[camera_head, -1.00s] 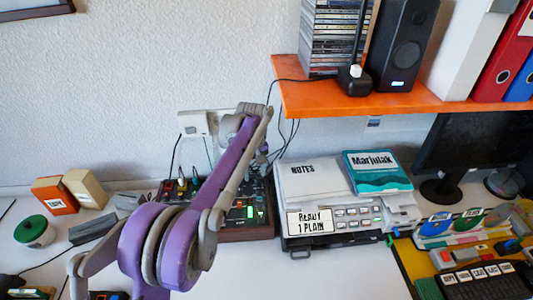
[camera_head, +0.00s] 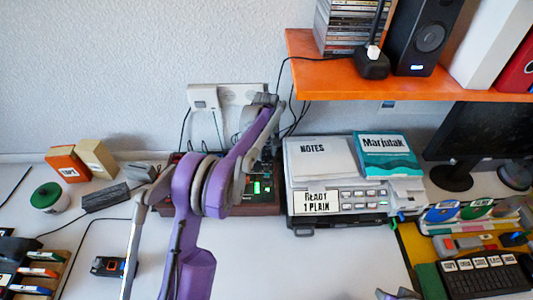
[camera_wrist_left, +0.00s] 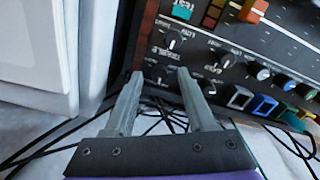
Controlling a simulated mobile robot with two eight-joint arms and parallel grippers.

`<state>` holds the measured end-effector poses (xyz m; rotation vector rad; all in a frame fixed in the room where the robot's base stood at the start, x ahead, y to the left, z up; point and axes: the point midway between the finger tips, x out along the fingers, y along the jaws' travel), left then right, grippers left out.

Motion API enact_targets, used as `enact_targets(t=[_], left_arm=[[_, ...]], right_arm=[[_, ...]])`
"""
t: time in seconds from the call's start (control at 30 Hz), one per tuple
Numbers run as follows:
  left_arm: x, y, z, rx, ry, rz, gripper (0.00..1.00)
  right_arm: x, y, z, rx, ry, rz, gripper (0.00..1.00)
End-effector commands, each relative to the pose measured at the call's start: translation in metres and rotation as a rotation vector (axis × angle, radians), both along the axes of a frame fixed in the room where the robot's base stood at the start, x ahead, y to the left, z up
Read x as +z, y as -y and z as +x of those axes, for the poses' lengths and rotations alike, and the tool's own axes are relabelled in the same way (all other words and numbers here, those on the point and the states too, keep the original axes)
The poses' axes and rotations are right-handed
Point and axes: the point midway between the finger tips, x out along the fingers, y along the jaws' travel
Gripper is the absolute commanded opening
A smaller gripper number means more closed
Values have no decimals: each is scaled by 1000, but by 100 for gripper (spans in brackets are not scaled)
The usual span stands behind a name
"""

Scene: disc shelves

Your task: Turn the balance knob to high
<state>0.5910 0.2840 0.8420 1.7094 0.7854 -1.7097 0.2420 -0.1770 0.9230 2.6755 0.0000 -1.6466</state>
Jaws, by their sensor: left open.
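A dark audio panel with wood-coloured sides (camera_head: 262,208) stands against the wall in the head view, partly hidden behind my purple arm. It fills the upper right of the left wrist view (camera_wrist_left: 285,62), with several black knobs, coloured buttons and sliders. My left gripper (camera_wrist_left: 160,73) is open, with its two grey fingertips at the panel's lower left corner. Another black knob (camera_wrist_left: 174,56) is just above. Their labels are too blurred to tell which is balance. In the head view the left fingers are hard to make out.
A printer-like unit (camera_head: 322,175) stands just right of the panel. An orange shelf (camera_head: 420,88) overhangs on the right. Black cables (camera_wrist_left: 60,135) run near the panel in the wrist view. A wall socket (camera_head: 205,98) is behind. Clear desk lies in front (camera_head: 300,265).

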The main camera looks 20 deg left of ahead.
Motion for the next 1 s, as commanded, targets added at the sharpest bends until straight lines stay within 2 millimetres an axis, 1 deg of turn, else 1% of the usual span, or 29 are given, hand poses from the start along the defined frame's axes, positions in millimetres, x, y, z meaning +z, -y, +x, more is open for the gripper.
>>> enact_targets(t=[0.1, 0.33, 0.37, 0.4, 0.57, 0.6, 0.63, 0.67, 1.0], left_arm=[[-5, 0, 0, 0, 0, 0, 56], [-5, 0, 0, 0, 0, 0, 56], [-5, 0, 0, 0, 0, 0, 52], [-5, 0, 0, 0, 0, 0, 45], [-5, 0, 0, 0, 0, 0, 16], [-5, 0, 0, 0, 0, 0, 9], [-5, 0, 0, 0, 0, 0, 3], [-5, 0, 0, 0, 0, 0, 0], [-5, 0, 0, -10, 0, 0, 0]], right_arm=[[0, 0, 0, 0, 0, 0, 38], [0, 0, 0, 0, 0, 0, 38], [0, 0, 0, 0, 0, 0, 38], [0, 0, 0, 0, 0, 0, 38], [0, 0, 0, 0, 0, 0, 38], [0, 0, 0, 0, 0, 0, 38], [0, 0, 0, 0, 0, 0, 38], [0, 0, 0, 0, 0, 0, 38], [0, 0, 0, 0, 0, 0, 38]])
